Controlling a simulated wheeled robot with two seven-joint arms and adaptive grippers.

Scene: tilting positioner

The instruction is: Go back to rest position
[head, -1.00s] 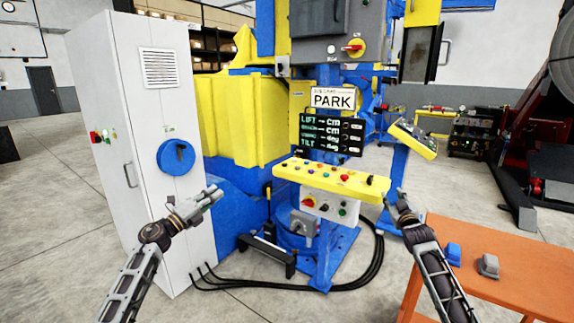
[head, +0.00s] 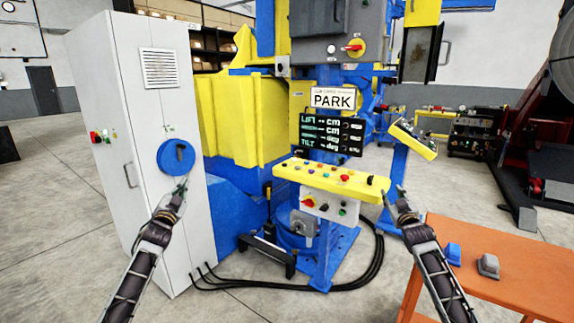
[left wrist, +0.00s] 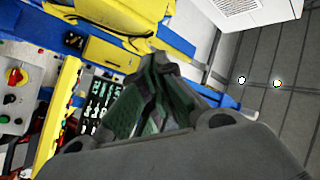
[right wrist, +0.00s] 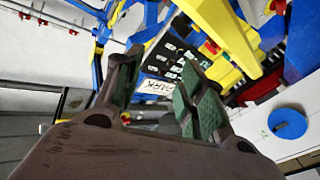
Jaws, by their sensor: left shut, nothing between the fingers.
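My left gripper (head: 184,184) is shut and empty. In the head view it points up and away, in front of the white cabinet (head: 100,190), just below the blue rotary switch (head: 176,157); whether it touches the cabinet cannot be told. In the left wrist view its fingers (left wrist: 155,75) meet. My right gripper (head: 397,192) is at the right end of the yellow button console (head: 330,178), above the orange table's left edge. In the right wrist view its fingers (right wrist: 160,95) stand apart with nothing between them.
A PARK sign (head: 332,98) and a display (head: 330,134) stand above the console. The orange table (head: 510,270) at the right carries a blue block (head: 453,253) and a grey block (head: 488,265). Black cables (head: 350,284) lie on the floor. Floor is free at front centre.

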